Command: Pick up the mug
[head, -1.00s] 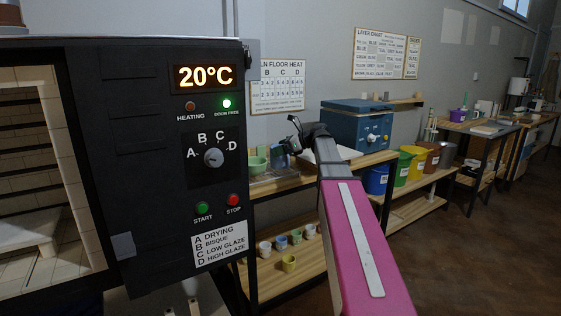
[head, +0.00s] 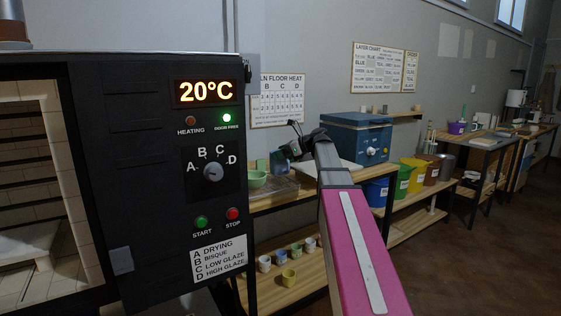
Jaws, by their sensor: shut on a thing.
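My gripper (head: 292,148) is small in the head view, at the far end of my pink arm, over the wooden bench left of the blue box. It is shut on a small blue-grey thing (head: 278,162), which looks like the mug. The mug is partly hidden by the gripper, and its handle cannot be made out. Whether it is clear of the bench cannot be told for sure.
The black kiln (head: 150,180) fills the left. A blue box (head: 357,137) and coloured bins stand to the right.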

